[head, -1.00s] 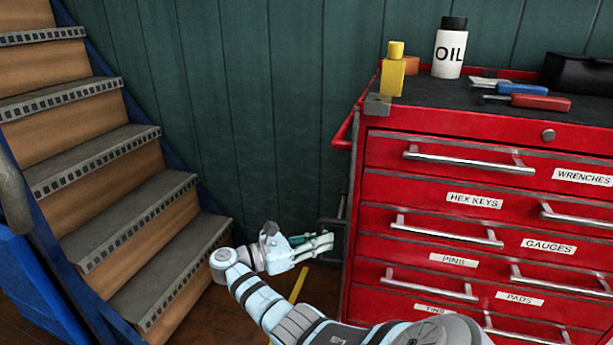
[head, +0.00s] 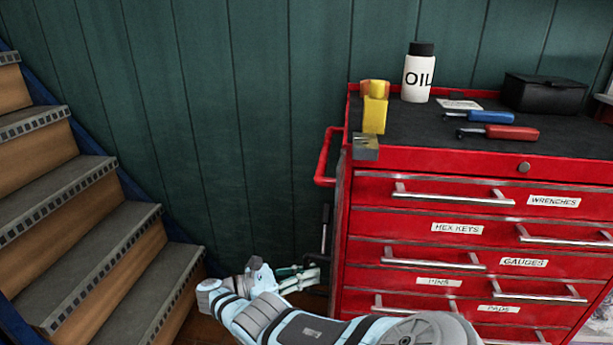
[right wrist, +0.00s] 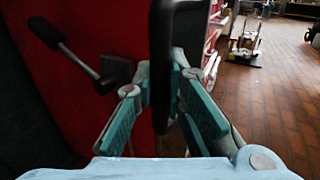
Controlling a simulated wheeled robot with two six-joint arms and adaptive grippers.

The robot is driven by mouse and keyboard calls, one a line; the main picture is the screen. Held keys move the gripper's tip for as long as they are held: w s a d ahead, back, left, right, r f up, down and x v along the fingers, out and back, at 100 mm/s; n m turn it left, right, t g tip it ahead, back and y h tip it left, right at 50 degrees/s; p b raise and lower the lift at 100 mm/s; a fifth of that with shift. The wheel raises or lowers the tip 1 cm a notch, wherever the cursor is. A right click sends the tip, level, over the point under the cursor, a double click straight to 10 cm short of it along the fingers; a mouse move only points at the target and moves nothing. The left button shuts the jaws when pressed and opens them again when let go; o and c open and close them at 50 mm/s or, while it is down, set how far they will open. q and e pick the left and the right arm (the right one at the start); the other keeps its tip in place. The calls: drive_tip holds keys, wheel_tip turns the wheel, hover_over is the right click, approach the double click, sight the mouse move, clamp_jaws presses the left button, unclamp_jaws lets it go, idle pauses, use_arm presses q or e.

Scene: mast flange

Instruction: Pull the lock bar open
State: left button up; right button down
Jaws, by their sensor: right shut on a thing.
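The lock bar (head: 326,238) is a dark upright bar on the left side of the red tool cabinet (head: 430,195). In the right wrist view the dark bar (right wrist: 162,75) runs upright between the teal finger pads. My right gripper (head: 315,273) is shut on it, low beside the cabinet's left side. It also shows in the right wrist view (right wrist: 164,92), with a finger on each side of the bar. The bar's lower end is hidden in the head view. My left gripper is not in view.
A grey lever with a black knob (right wrist: 66,50) is on the red side panel. A red side rail (head: 325,160) juts left of the cabinet. Stairs (head: 90,200) stand at the left, a green wall (head: 220,120) behind. An oil bottle (head: 418,72) stands on top.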

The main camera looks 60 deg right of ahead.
drive_tip(key=shift+a, duration=0.1)
drive_tip(key=c, duration=1.6)
unclamp_jaws()
drive_tip(key=shift+w, duration=0.1)
